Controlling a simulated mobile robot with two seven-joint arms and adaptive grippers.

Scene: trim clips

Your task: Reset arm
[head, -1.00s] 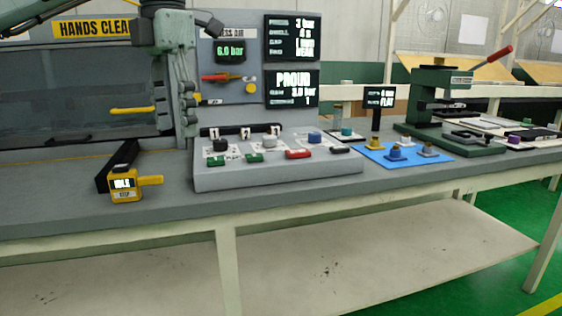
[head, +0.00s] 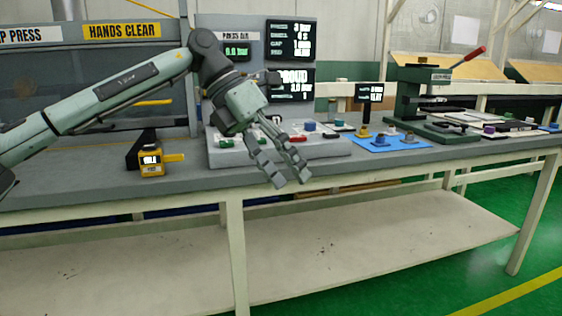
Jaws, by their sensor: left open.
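My left arm comes in from the left across the front of the press station. My left gripper (head: 289,183) is open and empty. It points down and to the right, in front of the grey control panel (head: 225,158) and over the bench's front edge. The gripper and wrist hide part of the panel's left half and part of the displays behind. My right gripper is not in the head view.
A yellow device (head: 152,162) stands on the grey bench (head: 80,190) left of the panel. A blue mat (head: 405,144) with small parts lies to the right. A green hand press (head: 420,100) with a red lever stands further right.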

